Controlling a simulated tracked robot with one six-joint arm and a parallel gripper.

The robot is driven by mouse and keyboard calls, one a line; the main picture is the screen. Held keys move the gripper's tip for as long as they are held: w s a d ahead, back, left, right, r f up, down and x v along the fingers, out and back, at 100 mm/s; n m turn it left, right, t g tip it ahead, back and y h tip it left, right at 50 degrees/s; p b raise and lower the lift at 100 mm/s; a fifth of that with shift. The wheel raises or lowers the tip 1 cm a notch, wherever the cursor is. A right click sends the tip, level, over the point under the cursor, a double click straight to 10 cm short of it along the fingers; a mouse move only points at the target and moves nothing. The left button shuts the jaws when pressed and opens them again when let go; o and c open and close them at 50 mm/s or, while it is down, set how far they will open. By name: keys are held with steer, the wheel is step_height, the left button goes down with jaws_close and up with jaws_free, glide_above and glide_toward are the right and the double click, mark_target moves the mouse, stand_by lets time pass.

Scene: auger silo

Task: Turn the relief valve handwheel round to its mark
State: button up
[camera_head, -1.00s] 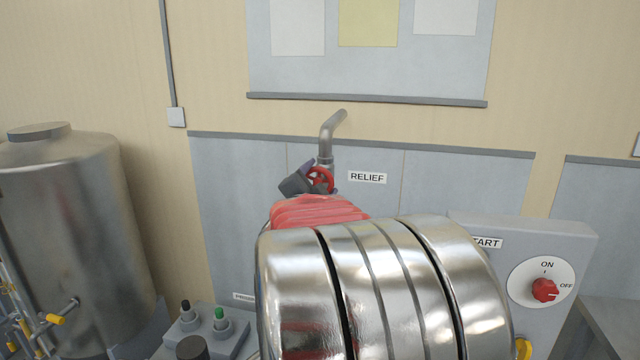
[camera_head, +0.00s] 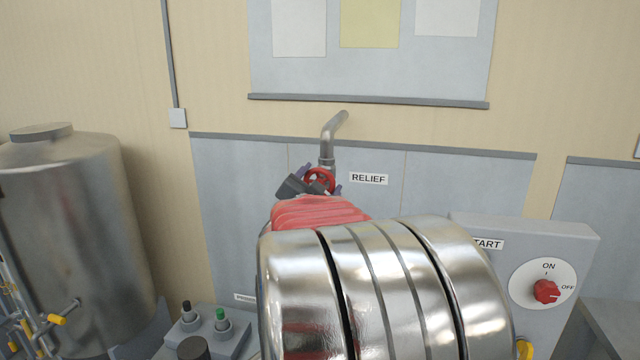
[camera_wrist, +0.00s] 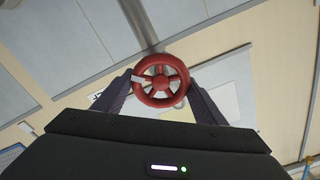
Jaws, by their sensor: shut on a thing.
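The red relief valve handwheel (camera_head: 320,179) sits at the foot of a bent grey pipe (camera_head: 328,146) on the wall panel, left of the RELIEF label (camera_head: 369,179). My gripper (camera_head: 312,186) is at the wheel and partly covers it. In the wrist view the spoked handwheel (camera_wrist: 160,82) stands between the two dark fingers of my gripper (camera_wrist: 160,92), which is shut on its rim from both sides. A small pale patch shows on the wheel's left side there. I cannot tell where the mark is. My arm hides what lies below the wheel.
A grey box with a red ON/OFF knob (camera_head: 546,291) stands at the right. A large metal tank (camera_head: 75,225) stands at the left. A board with papers (camera_head: 370,75) hangs above the pipe.

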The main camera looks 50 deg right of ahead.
steer(key=o, duration=0.7)
steer(key=shift+f, duration=0.45)
steer(key=o, duration=0.4)
steer(key=shift+r, duration=0.25)
steer(key=v, duration=1.3)
steer(key=shift+s+a, duration=0.2)
steer(key=shift+a, duration=0.15)
